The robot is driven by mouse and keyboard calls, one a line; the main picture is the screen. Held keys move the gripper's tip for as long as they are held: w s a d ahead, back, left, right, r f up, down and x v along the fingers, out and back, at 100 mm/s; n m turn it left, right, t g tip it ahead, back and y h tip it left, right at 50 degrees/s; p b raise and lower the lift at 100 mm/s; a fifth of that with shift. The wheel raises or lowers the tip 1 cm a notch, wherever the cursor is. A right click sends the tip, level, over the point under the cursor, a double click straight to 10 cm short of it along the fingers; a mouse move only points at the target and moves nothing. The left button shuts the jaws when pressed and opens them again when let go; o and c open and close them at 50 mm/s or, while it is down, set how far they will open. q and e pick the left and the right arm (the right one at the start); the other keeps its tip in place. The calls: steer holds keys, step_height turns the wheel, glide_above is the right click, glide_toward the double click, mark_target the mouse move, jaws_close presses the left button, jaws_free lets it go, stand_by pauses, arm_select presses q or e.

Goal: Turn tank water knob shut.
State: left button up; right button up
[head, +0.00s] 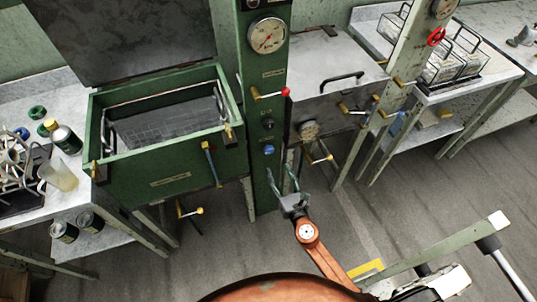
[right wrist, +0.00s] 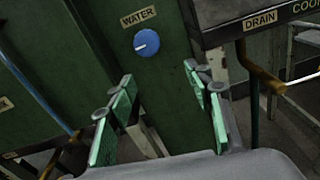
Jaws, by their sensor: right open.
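The tank water knob is a round blue knob on the green column, below a black knob; it shows in the head view (head: 269,151). In the right wrist view the knob (right wrist: 147,42) sits under a WATER label, and its white mark points to the lower left. My right gripper (head: 282,178) is open and empty, just below and in front of the knob in the head view. In the right wrist view its green-padded fingers (right wrist: 158,85) are spread below the knob, apart from it. My left gripper is not in view.
A green basin (head: 170,172) with its lid raised stands left of the column. A DRAIN label and a brass handle (right wrist: 258,75) are close on the right. The floor in front is mostly open.

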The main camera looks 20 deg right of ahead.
mark_target(270, 153)
steer(key=shift+n+t, duration=0.3)
steer(key=shift+n, duration=0.3)
steer(key=w, duration=0.2)
steer(key=w+r, duration=0.1)
steer(key=w, duration=0.1)
steer(key=w+a+r, duration=0.1)
steer(key=w, duration=0.1)
steer(key=shift+w+a+r, duration=0.1)
steer(key=shift+w+r, duration=0.15)
steer(key=shift+w, duration=0.15)
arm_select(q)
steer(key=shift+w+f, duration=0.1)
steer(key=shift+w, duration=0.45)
arm_select(e)
steer(key=shift+w, duration=0.6)
steer(key=shift+c, duration=0.6)
steer(key=c, duration=1)
